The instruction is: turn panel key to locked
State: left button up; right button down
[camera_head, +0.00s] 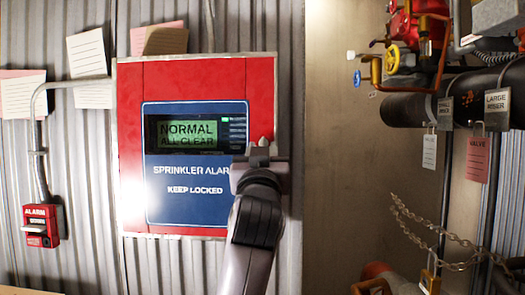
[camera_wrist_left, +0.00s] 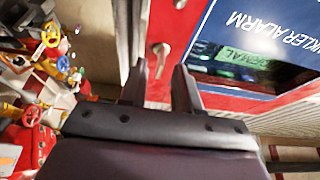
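The red sprinkler alarm panel (camera_head: 195,75) hangs on the corrugated wall, with a blue face and a green display (camera_head: 187,134) reading "NORMAL ALL CLEAR". My left gripper (camera_head: 262,148) is in front of the panel's right edge and hides that part. In the left wrist view a small silver key (camera_wrist_left: 160,58) sticks out of the red border beside the blue face. The fingers of my left gripper (camera_wrist_left: 161,80) are apart, pointing at the key, with the key just beyond the gap between them. I cannot tell whether they touch it. My right gripper is not in view.
A red alarm pull box (camera_head: 40,226) with a conduit is at the left. Paper notes (camera_head: 90,55) hang around the panel. Pipes, red and yellow valves (camera_head: 393,57), tags and a chain (camera_head: 430,238) are at the right. The tan wall (camera_head: 340,150) between is bare.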

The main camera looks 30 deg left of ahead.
pick_arm(q)
jog(key=shift+v, duration=2.8)
jog(key=w+d+f+m+h, duration=0.2)
jog(key=f+m+h, duration=0.1)
jog(key=f, duration=0.5)
jog(key=w+d+f+m+h, duration=0.1)
jog(key=w+f+m+h, duration=0.15)
jog(key=f, duration=0.45)
jog(key=s+d+f+m+g+h, duration=0.1)
jog(key=s+d+f+h, duration=0.1)
jog(key=f, duration=0.6)
jog(key=s+d+f+m+g+h, duration=0.1)
jog(key=s+f+g+h, duration=0.1)
jog(key=f, duration=0.6)
jog(key=s+d+f+m+g+h, duration=0.1)
jog(key=d+f+h, duration=0.1)
jog(key=f, duration=0.6)
jog(key=s+d+f+g+h, duration=0.2)
jog(key=s+f, duration=0.7)
jog(key=s+d+f+g+h, duration=0.1)
jog(key=s+d+f+g, duration=0.15)
jog(key=s+f, duration=0.7)
notch_tip(320, 180, up, 13)
jog(key=a+p, duration=0.2)
jog(key=p, duration=1.3)
jog(key=shift+s+p, duration=0.4)
jog(key=shift+s, duration=0.05)
